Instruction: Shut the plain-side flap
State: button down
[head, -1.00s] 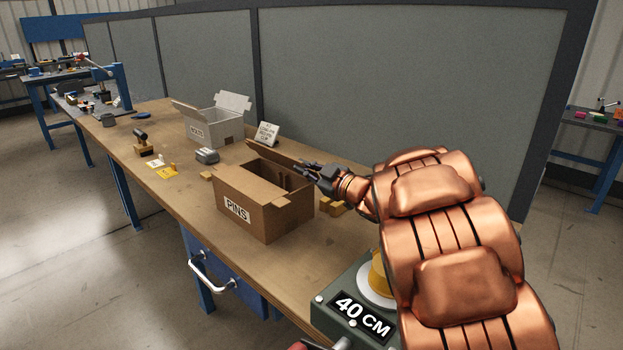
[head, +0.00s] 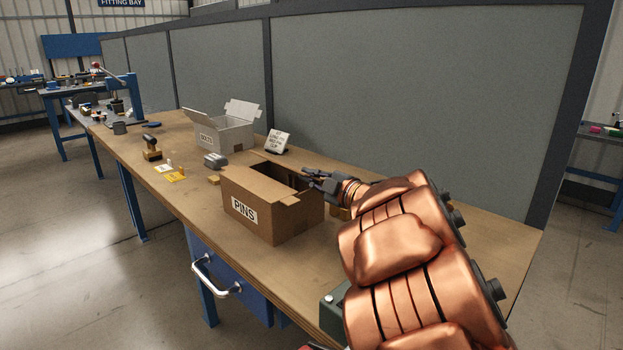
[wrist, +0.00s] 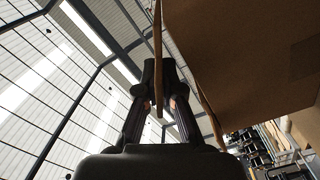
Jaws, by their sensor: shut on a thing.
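The open brown cardboard box marked PINS (head: 286,226) stands on the bench. Its labelled side faces the front left. My gripper (head: 308,175) is at the rim on the box's far right side. In the wrist view, my gripper (wrist: 159,75) is shut with a thin cardboard flap (wrist: 157,40) between its dark fingers. The large brown box wall (wrist: 240,50) fills the upper right of that view. In the head view the gripped flap is small and partly hidden by the fingers.
A white open box (head: 222,137) and a small sign (head: 278,142) stand behind. A grey block (head: 215,160), yellow cards (head: 175,176) and a dark-handled tool (head: 151,147) lie to the left. A grey partition (head: 420,100) runs along the back.

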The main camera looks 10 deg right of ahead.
jog(key=c, duration=1.3)
grip_release()
jog(key=v, duration=1.2)
